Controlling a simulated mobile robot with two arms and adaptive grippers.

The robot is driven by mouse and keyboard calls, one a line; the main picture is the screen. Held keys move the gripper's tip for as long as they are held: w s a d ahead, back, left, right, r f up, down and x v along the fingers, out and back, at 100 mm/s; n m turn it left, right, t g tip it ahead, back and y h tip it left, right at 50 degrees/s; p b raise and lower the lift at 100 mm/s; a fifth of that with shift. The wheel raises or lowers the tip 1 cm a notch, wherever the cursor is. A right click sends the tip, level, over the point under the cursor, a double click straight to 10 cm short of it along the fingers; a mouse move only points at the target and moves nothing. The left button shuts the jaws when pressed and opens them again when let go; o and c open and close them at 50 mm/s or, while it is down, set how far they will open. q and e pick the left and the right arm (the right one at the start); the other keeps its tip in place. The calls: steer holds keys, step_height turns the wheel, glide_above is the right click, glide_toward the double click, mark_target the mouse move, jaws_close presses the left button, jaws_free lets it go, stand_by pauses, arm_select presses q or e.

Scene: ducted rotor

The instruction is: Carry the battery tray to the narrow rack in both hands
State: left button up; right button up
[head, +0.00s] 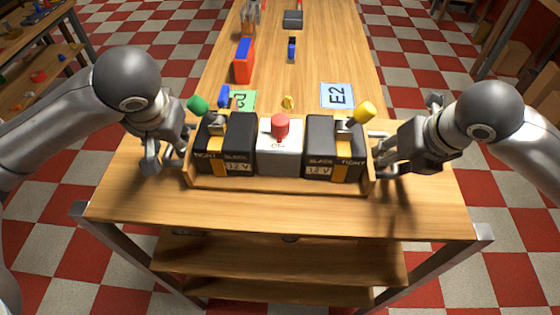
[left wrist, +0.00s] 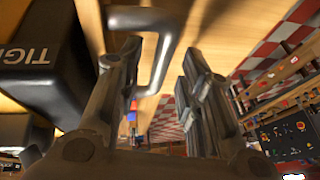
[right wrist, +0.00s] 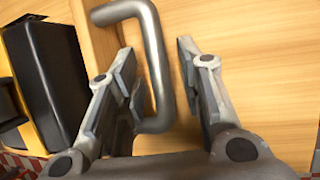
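The wooden battery tray (head: 280,184) stands on the near part of the table. It holds two black batteries (head: 230,150) with yellow straps and a white box (head: 279,155) with a red knob between them. My left gripper (head: 176,158) is at the tray's left end, open, with its fingers on either side of a metal handle (left wrist: 168,58). My right gripper (head: 381,160) is at the right end, open around the other handle (right wrist: 154,65); that bar lies nearer the left finger in the right wrist view. I cannot tell which furniture is the narrow rack.
Behind the tray lie a green card (head: 243,99) and a blue E2 card (head: 337,95). A red and blue block (head: 243,60) stands farther back. Shelving with small parts (head: 35,65) is at the far left. The table's front edge (head: 280,232) is clear.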

arm_select(q)
steer(key=v, duration=0.9)
steer(key=shift+s+r, duration=0.1)
arm_select(e)
steer(key=v, duration=1.2)
